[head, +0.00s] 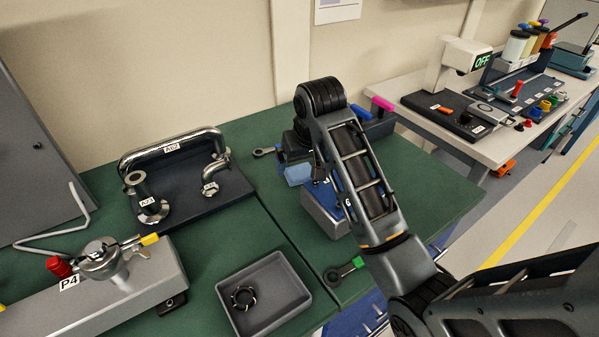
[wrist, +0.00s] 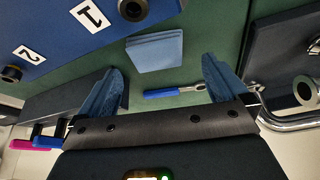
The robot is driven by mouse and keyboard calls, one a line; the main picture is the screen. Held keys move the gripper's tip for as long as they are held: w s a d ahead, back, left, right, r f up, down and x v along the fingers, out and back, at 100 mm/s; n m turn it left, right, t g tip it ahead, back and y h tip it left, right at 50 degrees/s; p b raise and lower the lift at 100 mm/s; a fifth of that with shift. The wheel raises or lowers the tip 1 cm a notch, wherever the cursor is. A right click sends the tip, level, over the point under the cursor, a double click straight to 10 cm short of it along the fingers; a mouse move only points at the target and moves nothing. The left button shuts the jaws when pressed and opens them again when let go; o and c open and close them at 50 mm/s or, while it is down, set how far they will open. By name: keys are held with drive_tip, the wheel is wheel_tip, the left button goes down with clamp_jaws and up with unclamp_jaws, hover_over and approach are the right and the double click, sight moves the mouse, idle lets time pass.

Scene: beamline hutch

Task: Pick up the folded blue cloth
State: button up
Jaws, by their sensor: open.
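The folded blue cloth (wrist: 155,52) lies flat on the green bench top, light blue and layered, in the upper middle of the wrist view. In the head view the cloth (head: 298,173) shows as a small light-blue patch left of my arm, partly hidden. My gripper (wrist: 161,74) is open and empty, its two blue fingers spread wide. In the wrist view the cloth appears beyond the fingertips, between their lines, with no contact visible. In the head view my arm hides most of the gripper.
A blue-handled wrench (wrist: 172,91) lies beside the cloth. A blue panel (wrist: 75,30) marked 1 and 2 is close by. A pipe fixture (head: 170,148) stands left on a dark board. A grey tray (head: 262,295) holding a black ring sits in front. Green bench between is clear.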

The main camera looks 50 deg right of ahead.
sight(300, 171)
drive_tip(key=shift+x, duration=1.9)
drive_tip(key=shift+d, duration=0.15)
drive_tip(key=shift+c, duration=0.4)
drive_tip(key=c, duration=1)
drive_tip(key=shift+o, duration=0.2)
drive_tip(key=shift+r, duration=0.1)
